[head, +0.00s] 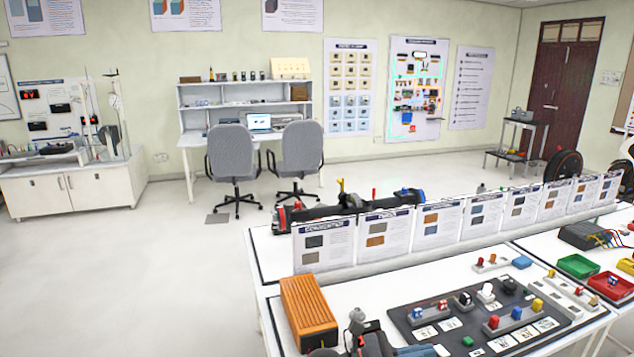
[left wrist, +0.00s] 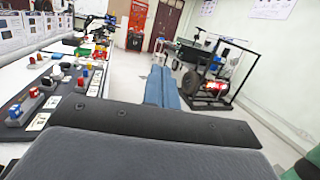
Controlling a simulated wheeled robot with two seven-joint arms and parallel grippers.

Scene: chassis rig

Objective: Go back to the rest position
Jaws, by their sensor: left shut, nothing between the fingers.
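My left gripper (head: 416,350) shows at the bottom edge of the head view, beside the front edge of the dark board, mostly cut off by the frame. In the left wrist view its two blue-grey fingers (left wrist: 163,86) lie together, shut and empty, pointing out over open floor to the right of the table. My right gripper is in neither view.
The white table (head: 380,283) bears an orange ribbed block (head: 308,314), a dark board (head: 405,322) with coloured blocks and cards, and a row of upright cards (head: 389,232). A black-framed cart (left wrist: 218,75) stands beyond the fingers. Floor (head: 130,270) at left is clear.

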